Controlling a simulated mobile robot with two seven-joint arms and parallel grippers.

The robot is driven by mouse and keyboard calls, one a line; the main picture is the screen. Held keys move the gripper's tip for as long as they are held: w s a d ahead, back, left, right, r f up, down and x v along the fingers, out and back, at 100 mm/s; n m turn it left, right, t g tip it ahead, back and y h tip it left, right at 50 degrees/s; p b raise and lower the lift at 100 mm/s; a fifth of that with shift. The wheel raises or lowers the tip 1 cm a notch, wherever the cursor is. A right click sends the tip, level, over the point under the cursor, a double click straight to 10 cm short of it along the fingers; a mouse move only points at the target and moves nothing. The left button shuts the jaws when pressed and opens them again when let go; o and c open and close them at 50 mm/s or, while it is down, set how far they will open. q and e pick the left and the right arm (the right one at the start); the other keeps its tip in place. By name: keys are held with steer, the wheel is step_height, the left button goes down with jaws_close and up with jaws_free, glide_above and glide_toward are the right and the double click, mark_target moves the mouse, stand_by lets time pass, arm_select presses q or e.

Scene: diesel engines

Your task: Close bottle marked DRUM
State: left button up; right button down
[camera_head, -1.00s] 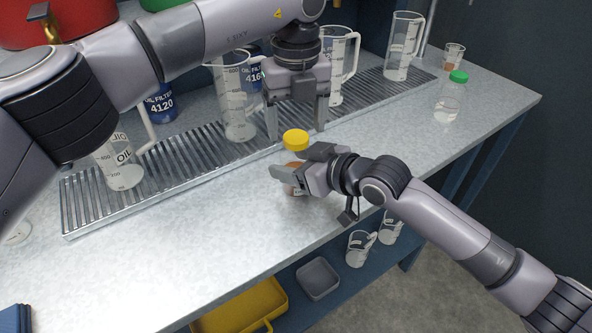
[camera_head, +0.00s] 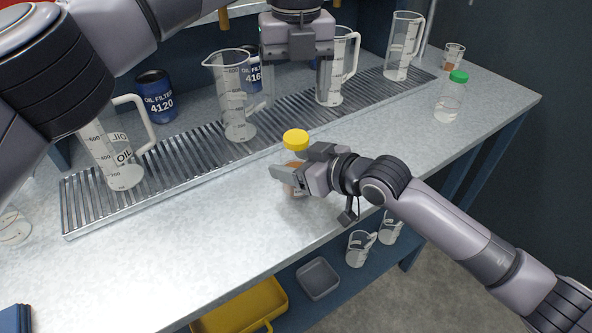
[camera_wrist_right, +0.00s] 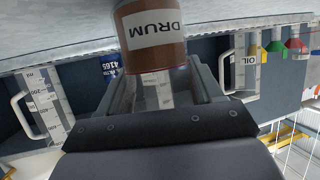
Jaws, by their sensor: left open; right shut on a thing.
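The bottle marked DRUM (camera_wrist_right: 152,35) holds brown contents and stands between the fingers of my right gripper (camera_head: 290,171). The right gripper is shut on its body at the bench's front part. A yellow cap (camera_head: 296,139) sits on top of the bottle; I cannot tell how tight it is. In the right wrist view the DRUM label faces the camera and the cap is out of sight. My left gripper (camera_head: 295,86) is open and empty, fingers pointing down, above and behind the cap and apart from it. The right gripper hides most of the bottle in the head view.
Tall clear measuring jugs (camera_head: 236,100) stand on a metal grate (camera_head: 190,152) behind the bottle. Blue oil filter cans (camera_head: 158,98) stand behind them. A green-capped bottle (camera_head: 449,100) stands at the right. The bench front (camera_head: 200,235) is clear.

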mark_target(296, 136)
arm_select(q)
steer(key=shift+f, duration=4.05)
steer(key=c, duration=1.1)
steer(key=o, duration=1.1)
steer(key=shift+r, duration=0.15)
steer(key=shift+r, duration=2.15)
